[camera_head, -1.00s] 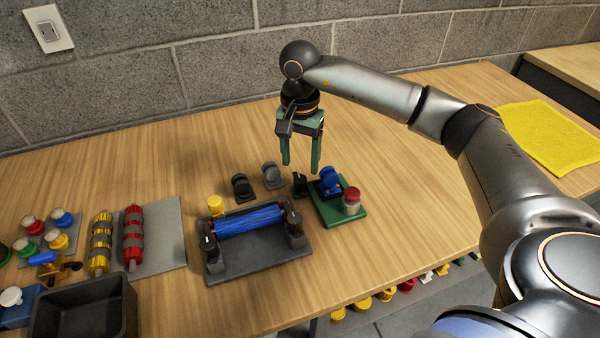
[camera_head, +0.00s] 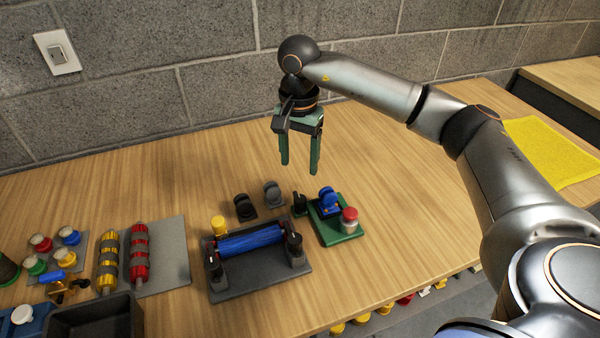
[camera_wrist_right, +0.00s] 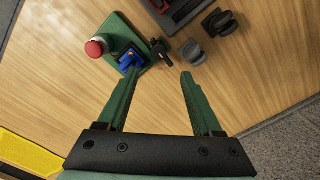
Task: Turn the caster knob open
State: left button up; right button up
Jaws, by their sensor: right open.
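A green base plate (camera_head: 343,234) on the table carries a blue caster (camera_head: 328,202) and a red-capped button (camera_head: 349,220). A black knob (camera_head: 299,204) stands at the plate's left edge; I take it to be the caster knob. In the right wrist view the black knob (camera_wrist_right: 160,52) lies just beyond the fingertips, between the blue caster (camera_wrist_right: 131,60) and a grey caster (camera_wrist_right: 192,53). My right gripper (camera_head: 300,168) is open and empty, fingers down, above and behind the plate, touching nothing. It also shows in the wrist view (camera_wrist_right: 161,73). My left gripper is not in view.
A dark roller fixture (camera_head: 258,270) with a blue roller stands left of the plate. A black caster (camera_head: 245,207) is behind it. Red and yellow ribbed rollers (camera_head: 139,253), a black bin (camera_head: 95,318) and several buttons are farther left. The table right of the plate is clear.

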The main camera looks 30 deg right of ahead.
aim_at(300, 198)
pick_arm(q)
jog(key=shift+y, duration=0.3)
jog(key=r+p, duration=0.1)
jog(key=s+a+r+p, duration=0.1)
jog(key=p, duration=0.1)
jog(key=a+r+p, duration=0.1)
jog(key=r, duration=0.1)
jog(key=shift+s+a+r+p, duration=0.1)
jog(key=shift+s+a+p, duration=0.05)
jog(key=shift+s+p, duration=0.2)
pick_arm(e)
jog(key=shift+m, duration=0.3)
notch_tip(300, 198, down, 12)
jog(key=shift+s+f, duration=0.1)
jog(key=shift+f, duration=0.1)
jog(key=shift+c, duration=0.2)
grip_shut()
